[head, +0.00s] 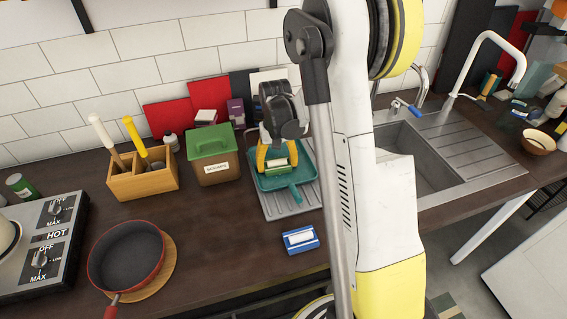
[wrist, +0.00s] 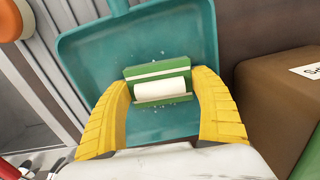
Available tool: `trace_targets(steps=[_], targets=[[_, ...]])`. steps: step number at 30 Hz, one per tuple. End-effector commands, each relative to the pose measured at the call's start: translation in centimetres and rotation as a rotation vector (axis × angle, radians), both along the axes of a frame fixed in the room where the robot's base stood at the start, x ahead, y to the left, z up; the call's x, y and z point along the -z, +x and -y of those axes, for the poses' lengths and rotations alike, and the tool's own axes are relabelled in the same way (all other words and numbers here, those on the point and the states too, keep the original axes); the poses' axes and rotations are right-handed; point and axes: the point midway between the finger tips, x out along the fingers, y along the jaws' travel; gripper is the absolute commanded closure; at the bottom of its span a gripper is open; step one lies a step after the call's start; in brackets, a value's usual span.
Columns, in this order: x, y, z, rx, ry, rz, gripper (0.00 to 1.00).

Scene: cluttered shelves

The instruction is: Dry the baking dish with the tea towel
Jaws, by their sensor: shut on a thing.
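The baking dish is a teal, square dish with a handle (head: 275,183), lying on the ribbed metal drainboard left of the sink. In the wrist view the dish (wrist: 85,55) fills the middle, with small pale droplets on its inner surface. My gripper (head: 277,160) has yellow fingers and is over the dish.
A green-lidded box (head: 215,168) stands close left of the dish. A blue-and-white folded item (head: 300,240) lies in front. A wooden utensil holder (head: 145,182) and red pan (head: 127,258) are further left. The sink (head: 415,155) is at right.

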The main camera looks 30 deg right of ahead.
Motion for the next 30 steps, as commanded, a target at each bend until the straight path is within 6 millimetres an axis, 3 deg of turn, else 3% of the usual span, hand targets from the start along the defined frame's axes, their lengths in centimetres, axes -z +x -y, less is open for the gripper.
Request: trace_targets(steps=[2, 3, 8, 20, 30], targets=[[0.1, 0.3, -0.2, -0.001, 0.004, 0.001, 0.60], [0.0, 0.4, -0.1, -0.001, 0.004, 0.001, 0.65], [-0.1, 0.6, 0.3, 0.000, 0.002, 0.002, 0.65], [-0.3, -0.3, 3.5, 0.001, 0.001, 0.001, 0.65], [-0.2, -0.1, 2.6, -0.001, 0.001, 0.000, 0.65]])
